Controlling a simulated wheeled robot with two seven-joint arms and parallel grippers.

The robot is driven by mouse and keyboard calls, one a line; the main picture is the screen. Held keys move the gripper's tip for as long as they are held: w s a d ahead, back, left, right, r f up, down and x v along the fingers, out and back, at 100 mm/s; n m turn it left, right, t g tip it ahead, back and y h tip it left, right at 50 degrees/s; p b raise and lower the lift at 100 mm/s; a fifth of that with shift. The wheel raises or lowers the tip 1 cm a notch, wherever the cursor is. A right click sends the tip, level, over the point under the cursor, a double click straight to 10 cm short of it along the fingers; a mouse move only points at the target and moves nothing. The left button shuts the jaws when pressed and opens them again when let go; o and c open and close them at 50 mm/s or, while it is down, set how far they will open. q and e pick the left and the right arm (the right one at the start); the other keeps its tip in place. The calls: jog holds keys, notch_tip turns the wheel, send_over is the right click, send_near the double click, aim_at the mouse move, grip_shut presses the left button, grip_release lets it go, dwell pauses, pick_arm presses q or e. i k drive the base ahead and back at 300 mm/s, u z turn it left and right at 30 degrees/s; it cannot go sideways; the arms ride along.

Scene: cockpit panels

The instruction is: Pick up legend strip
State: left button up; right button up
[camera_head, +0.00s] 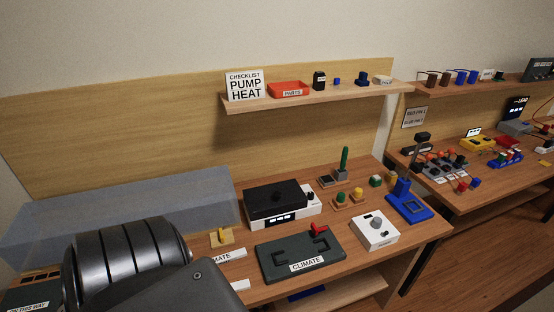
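A white strip (228,255) with black lettering ending in "MATE" lies on the near part of the desk, left of the dark grey panel; my arm hides its left end. A second white strip (239,285) lies nearer, mostly hidden by my arm, its text not readable. The dark grey panel (278,258) bears a "CLIMATE" label (307,266) and a red lever. My arm's large dark links fill the lower left; no fingertips of either gripper show.
A yellow piece (221,237) stands behind the strips. A black-and-white box (283,204), a white dial box (375,232) and a blue stand (408,205) occupy the desk. A translucent blue cover (130,212) is at left. A shelf (310,97) hangs above; a second desk stands right.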

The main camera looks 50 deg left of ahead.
aim_at(233, 255)
jog(key=z, duration=0.45)
jog(key=i, duration=1.15)
jog(key=u, duration=2.05)
